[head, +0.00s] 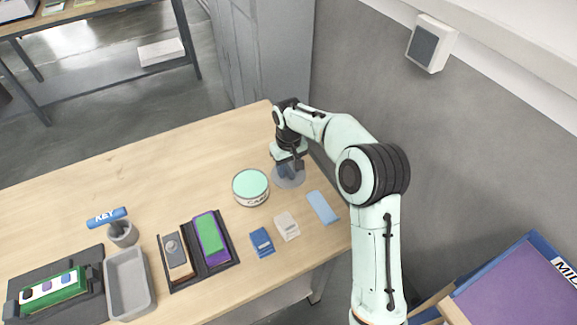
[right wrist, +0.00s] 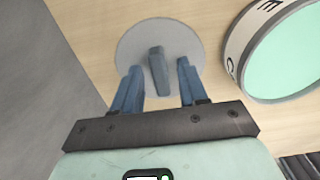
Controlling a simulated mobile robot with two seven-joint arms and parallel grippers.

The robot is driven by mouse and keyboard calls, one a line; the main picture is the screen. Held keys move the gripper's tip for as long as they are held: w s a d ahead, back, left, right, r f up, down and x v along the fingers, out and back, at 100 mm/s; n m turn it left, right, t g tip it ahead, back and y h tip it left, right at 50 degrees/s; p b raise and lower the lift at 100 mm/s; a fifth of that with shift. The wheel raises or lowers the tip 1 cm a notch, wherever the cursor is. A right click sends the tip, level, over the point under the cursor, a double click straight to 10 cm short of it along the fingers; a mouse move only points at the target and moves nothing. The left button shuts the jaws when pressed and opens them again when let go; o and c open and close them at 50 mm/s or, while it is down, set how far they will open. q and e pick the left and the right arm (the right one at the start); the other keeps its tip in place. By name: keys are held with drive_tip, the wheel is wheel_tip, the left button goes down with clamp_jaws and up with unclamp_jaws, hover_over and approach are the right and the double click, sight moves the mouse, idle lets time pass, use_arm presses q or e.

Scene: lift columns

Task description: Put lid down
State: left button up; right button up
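The lid (head: 289,179) is a grey disc lying on the table near its far right edge, to the right of the tin. In the right wrist view the lid (right wrist: 133,45) has a grey upright handle (right wrist: 158,70) at its middle. My right gripper (head: 289,168) is over the lid. In the right wrist view the right gripper's blue fingers (right wrist: 158,88) stand apart, one on each side of the handle, with gaps to it. The round white tin (head: 251,187) with a mint-green top and dark lettering stands beside the lid. My left gripper is not in view.
On the wooden table (head: 150,170) lie a light-blue strip (head: 322,207), a white block (head: 287,226), a blue block (head: 262,242), a black tray (head: 232,262), a grey bin (head: 112,290) and a cup with a KEY tag (head: 122,235). A wall (head: 480,140) rises at right.

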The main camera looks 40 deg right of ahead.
sight(289, 168)
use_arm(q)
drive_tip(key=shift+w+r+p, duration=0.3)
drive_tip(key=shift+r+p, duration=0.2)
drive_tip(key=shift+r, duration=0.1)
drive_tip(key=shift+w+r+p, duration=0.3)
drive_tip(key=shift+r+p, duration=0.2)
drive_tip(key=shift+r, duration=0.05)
use_arm(e)
wheel_tip(289, 168, up, 12)
drive_tip(key=shift+r, duration=0.2)
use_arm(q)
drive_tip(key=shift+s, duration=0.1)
use_arm(e)
drive_tip(key=shift+f, duration=0.1)
